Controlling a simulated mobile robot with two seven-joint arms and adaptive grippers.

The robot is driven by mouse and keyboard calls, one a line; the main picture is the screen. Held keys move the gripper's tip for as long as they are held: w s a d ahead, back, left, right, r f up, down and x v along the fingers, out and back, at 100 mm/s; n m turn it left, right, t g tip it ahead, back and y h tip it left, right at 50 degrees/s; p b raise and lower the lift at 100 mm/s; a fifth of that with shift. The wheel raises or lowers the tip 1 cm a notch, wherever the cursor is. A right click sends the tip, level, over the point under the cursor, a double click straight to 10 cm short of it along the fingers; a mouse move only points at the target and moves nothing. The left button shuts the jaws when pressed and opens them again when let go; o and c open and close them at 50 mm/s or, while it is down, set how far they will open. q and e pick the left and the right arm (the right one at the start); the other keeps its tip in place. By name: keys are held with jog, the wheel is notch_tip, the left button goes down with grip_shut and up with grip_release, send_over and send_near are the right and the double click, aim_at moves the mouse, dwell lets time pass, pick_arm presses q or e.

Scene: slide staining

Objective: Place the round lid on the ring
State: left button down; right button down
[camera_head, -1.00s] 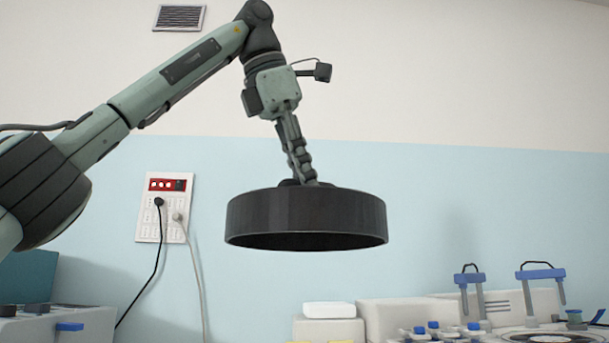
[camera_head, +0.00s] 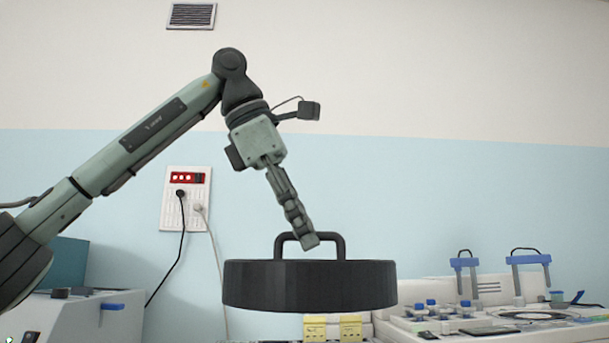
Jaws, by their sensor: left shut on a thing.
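The round lid (camera_head: 310,287) is a wide black disc with a deep rim and an arched handle (camera_head: 341,246) on top. It hangs in the air in the middle of the view, about level. My left gripper (camera_head: 308,240) comes down from the upper left and is shut on the lid's handle. A dark ring (camera_head: 533,315) with a pale centre lies on the white bench machine at the right, lower than the lid and apart from it. I cannot tell for sure that it is the task's ring. My right gripper is not in view.
A white machine (camera_head: 405,325) with blue-capped knobs and two blue-topped posts (camera_head: 530,259) stands at the right. Two yellow blocks (camera_head: 350,328) show below the lid. Another white unit (camera_head: 75,318) is at the left. Cords hang from a wall outlet (camera_head: 186,199).

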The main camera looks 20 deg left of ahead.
pick_arm(q)
notch_tip(320, 180, down, 52)
jog(key=s+m+g, duration=0.2)
jog(key=m+g, duration=0.7)
jog(key=m, duration=1.1)
jog(key=shift+s+a+g, duration=0.25)
jog(key=shift+a+g, duration=0.05)
jog(key=shift+d, duration=0.1)
